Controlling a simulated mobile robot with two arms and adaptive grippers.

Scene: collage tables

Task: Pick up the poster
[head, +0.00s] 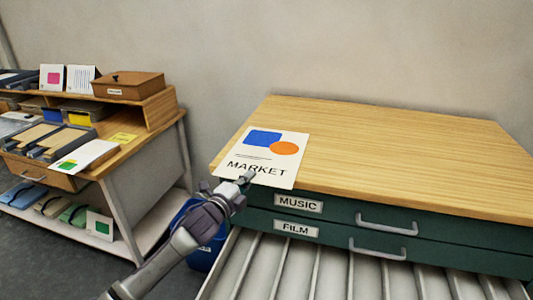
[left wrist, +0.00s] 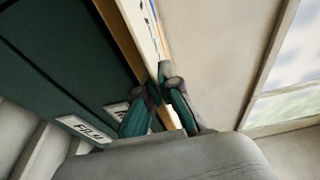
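The poster (head: 264,159) is a white sheet with a blue shape, an orange circle and the word MARKET. It lies on the wooden top of the green drawer cabinet, at its front left corner, with its near edge past the front edge. My left gripper (head: 245,180) is at this near edge. In the left wrist view the poster (left wrist: 147,30) is seen nearly edge-on, and the fingers of my left gripper (left wrist: 160,92) close together on its edge. My right gripper is in neither view.
The cabinet top (head: 400,145) is otherwise bare. Its drawers carry MUSIC (head: 298,204) and FILM labels and metal handles. A blue bin (head: 207,255) stands left of the cabinet. A wooden shelf desk (head: 130,150) with trays, cards and a brown box (head: 128,86) is at left.

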